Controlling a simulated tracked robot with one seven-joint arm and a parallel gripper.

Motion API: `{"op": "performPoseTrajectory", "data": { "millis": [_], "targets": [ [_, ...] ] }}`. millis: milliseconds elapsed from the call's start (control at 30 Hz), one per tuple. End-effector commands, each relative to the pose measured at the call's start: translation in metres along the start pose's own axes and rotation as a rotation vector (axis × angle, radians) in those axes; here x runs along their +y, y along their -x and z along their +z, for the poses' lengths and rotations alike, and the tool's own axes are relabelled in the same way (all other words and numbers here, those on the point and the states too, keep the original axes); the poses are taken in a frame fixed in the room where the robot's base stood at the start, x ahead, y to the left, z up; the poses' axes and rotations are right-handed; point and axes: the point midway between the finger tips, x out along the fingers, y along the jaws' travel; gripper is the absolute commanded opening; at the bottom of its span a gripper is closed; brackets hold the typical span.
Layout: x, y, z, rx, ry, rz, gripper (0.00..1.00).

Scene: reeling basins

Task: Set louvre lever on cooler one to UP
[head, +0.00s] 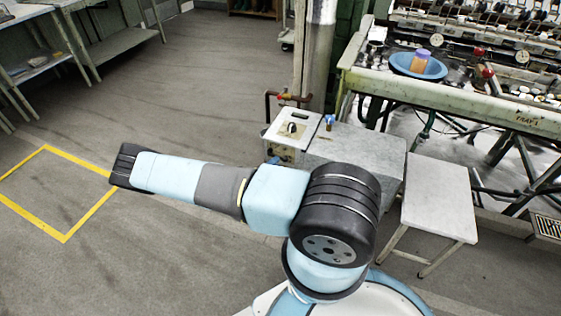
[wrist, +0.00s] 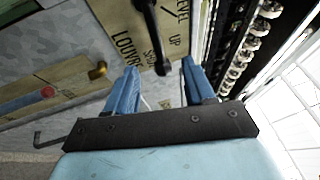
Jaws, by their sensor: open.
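The louvre lever (wrist: 150,32) is a black bar with a rounded end. It stands before a beige label plate (wrist: 112,18) printed with "LOUVRE" and "UP", which appear turned sideways in the wrist view. The lever's upper part runs out of the top of the picture. My gripper (wrist: 158,67) is open, with two blue fingers pointing at the plate. The lever's rounded end shows in the gap between the fingertips; I cannot tell whether it lies between them in depth. No contact is visible. My gripper and the lever cannot be made out in the head view.
In the wrist view, a brass knob (wrist: 97,72) sits left of the fingers, and a red button (wrist: 47,92) lies farther left. The head view shows a grey control box (head: 292,128), a stool (head: 438,198), a blue basin (head: 402,66) and open floor at left.

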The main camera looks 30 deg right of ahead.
Motion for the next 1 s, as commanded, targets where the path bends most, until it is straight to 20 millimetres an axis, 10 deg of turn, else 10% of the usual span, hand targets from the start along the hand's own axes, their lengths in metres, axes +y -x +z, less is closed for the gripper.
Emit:
{"op": "performPoseTrajectory", "data": {
  "millis": [633,1000],
  "targets": [
    [0.0,-0.034,0.0,0.0,-0.001,0.001,0.54],
    [0.0,-0.033,0.0,0.001,0.0,0.001,0.19]
  ]
}}
